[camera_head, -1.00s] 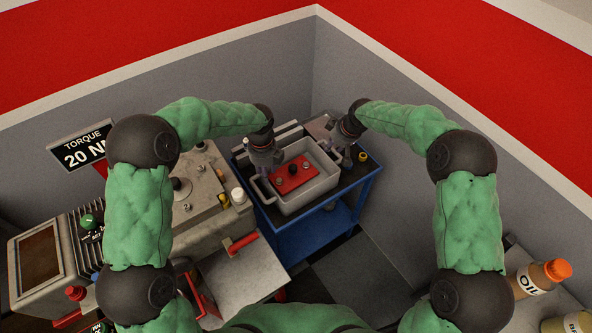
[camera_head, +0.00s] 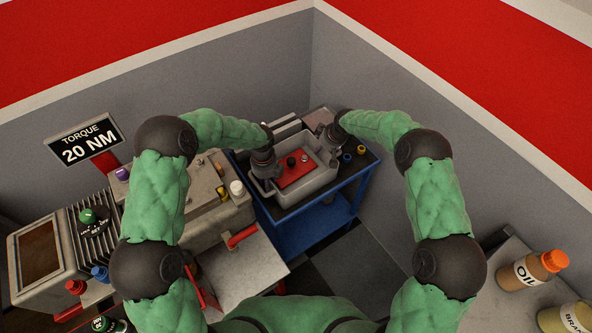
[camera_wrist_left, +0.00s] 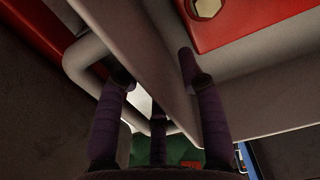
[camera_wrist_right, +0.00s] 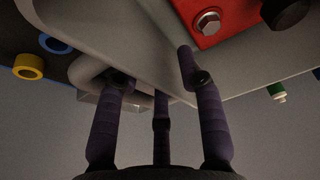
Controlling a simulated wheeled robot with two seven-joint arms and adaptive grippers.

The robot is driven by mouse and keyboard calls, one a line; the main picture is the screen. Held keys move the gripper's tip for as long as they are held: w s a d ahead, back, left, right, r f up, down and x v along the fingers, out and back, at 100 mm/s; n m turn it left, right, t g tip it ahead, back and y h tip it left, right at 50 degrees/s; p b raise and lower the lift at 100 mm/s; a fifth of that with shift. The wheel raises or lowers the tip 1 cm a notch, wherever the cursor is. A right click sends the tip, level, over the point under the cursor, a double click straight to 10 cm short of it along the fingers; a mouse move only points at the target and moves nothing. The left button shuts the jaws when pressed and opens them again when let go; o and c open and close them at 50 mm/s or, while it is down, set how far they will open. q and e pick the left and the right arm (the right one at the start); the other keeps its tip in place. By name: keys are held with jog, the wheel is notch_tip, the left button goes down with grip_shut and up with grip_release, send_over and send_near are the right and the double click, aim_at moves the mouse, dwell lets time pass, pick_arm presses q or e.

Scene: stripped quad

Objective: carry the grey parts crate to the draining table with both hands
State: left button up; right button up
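The grey parts crate (camera_head: 313,182) sits on the blue cart's dark top (camera_head: 300,211), with a red plate (camera_head: 293,172) bearing dark knobs and a bolt inside. My left gripper (camera_head: 266,172) is at the crate's left end; in the left wrist view its fingers (camera_wrist_left: 158,85) are apart, either side of the crate's end wall and handle (camera_wrist_left: 88,58). My right gripper (camera_head: 325,150) is at the opposite end; its fingers (camera_wrist_right: 158,80) straddle the wall and handle (camera_wrist_right: 88,68) likewise. Whether the fingers press on the crate is unclear. I cannot identify the draining table for certain.
Yellow (camera_head: 361,150) and blue (camera_head: 347,158) rings lie on the cart beside the crate. A grey machine (camera_head: 205,205) and sloping metal plate (camera_head: 240,270) stand left. A bench (camera_head: 495,305) holds an oil bottle (camera_head: 530,272) at right. Walls close the back; dark floor shows in front.

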pick_arm(q)
jog(key=shift+f, duration=0.4)
pick_arm(e)
jog(key=shift+w+a+f, duration=0.1)
jog(key=shift+f, duration=0.25)
pick_arm(q)
grip_shut()
pick_arm(e)
grip_shut()
pick_arm(q)
jog(key=shift+w+r, duration=0.15)
jog(key=shift+w, duration=0.05)
pick_arm(e)
jog(key=shift+w+r, duration=0.25)
